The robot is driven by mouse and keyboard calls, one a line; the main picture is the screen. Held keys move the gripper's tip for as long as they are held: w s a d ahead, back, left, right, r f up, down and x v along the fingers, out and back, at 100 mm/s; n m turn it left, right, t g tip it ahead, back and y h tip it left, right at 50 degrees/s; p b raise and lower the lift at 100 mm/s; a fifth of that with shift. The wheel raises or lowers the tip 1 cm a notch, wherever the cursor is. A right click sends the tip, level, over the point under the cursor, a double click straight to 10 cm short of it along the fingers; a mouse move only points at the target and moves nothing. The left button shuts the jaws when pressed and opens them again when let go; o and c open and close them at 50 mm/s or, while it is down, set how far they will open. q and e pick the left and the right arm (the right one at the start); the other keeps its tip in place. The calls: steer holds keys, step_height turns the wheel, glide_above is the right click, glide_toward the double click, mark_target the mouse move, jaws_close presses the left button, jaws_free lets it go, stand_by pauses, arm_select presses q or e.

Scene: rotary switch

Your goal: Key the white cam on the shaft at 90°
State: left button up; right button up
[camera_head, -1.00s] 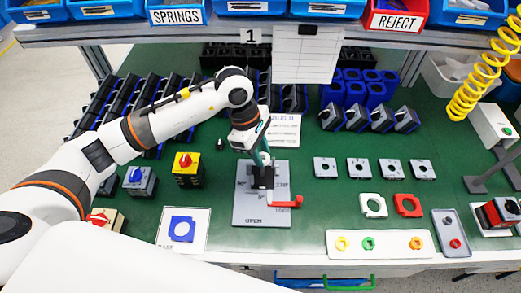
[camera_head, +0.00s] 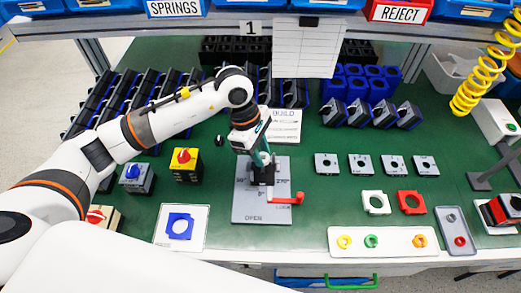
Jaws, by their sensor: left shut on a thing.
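My left gripper (camera_head: 262,158) points down at a black fixture (camera_head: 264,174) on a grey plate (camera_head: 262,208) marked OPEN, with angle marks at its sides. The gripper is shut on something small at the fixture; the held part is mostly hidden. I cannot clearly make out the shaft. A red lever (camera_head: 288,200) sticks out to the right of the fixture. My right gripper is not in view.
A white tray (camera_head: 386,251) with coloured rings is at the front edge.

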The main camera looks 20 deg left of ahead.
arm_select(q)
steer(key=shift+f, duration=0.2)
steer(key=o, duration=1)
steer(key=shift+r, duration=0.15)
